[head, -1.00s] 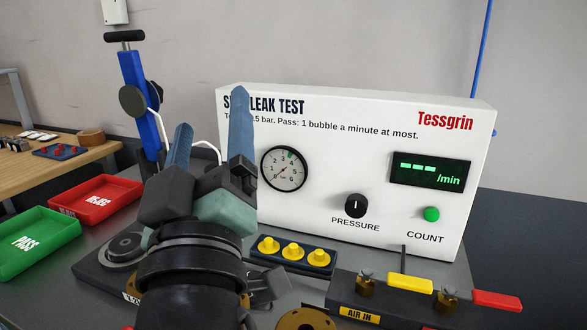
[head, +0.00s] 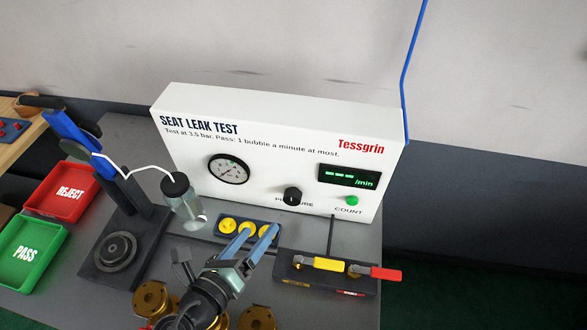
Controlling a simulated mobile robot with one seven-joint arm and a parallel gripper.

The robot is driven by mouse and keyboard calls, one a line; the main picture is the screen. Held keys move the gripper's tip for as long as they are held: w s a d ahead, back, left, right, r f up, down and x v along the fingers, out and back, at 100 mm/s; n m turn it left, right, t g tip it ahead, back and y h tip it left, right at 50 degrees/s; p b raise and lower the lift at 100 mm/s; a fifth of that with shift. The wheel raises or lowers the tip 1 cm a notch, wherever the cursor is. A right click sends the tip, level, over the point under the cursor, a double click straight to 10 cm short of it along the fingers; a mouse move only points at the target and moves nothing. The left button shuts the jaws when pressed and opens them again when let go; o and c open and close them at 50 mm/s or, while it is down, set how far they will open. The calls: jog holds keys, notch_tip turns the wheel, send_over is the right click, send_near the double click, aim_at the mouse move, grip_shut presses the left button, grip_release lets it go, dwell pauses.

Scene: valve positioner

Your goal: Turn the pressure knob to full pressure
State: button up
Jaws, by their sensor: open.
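The pressure knob (head: 292,196) is a small black knob with a pale pointer mark, on the lower front of the white seat leak test box (head: 265,150). Its mark points about straight up. The round pressure gauge (head: 229,169) is to its left; its needle is too small to read. My gripper (head: 257,233) is open and empty, in front of and below the knob, left of it in the picture. Its two blue fingers point up toward the box and are apart from the knob. The fingers partly cover the yellow caps in the blue tray (head: 222,239).
A manifold with yellow and red levers (head: 327,264) stands right of my gripper. A bubble jar (head: 183,205) and a blue clamp stand (head: 85,140) are at left. Brass parts (head: 152,298) lie near my arm. Red (head: 62,190) and green (head: 30,248) trays are far left.

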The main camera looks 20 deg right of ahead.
aim_at(289, 200)
jog(key=shift+n, duration=0.8)
jog(key=x, duration=0.8)
jog(key=s+d+x, duration=0.1)
jog(key=x, duration=0.3)
jog(key=shift+w+d+b, duration=0.15)
jog(key=shift+w+b, duration=0.1)
jog(key=shift+b, duration=0.1)
jog(key=shift+r, duration=0.1)
jog(key=shift+c, duration=0.3)
grip_shut()
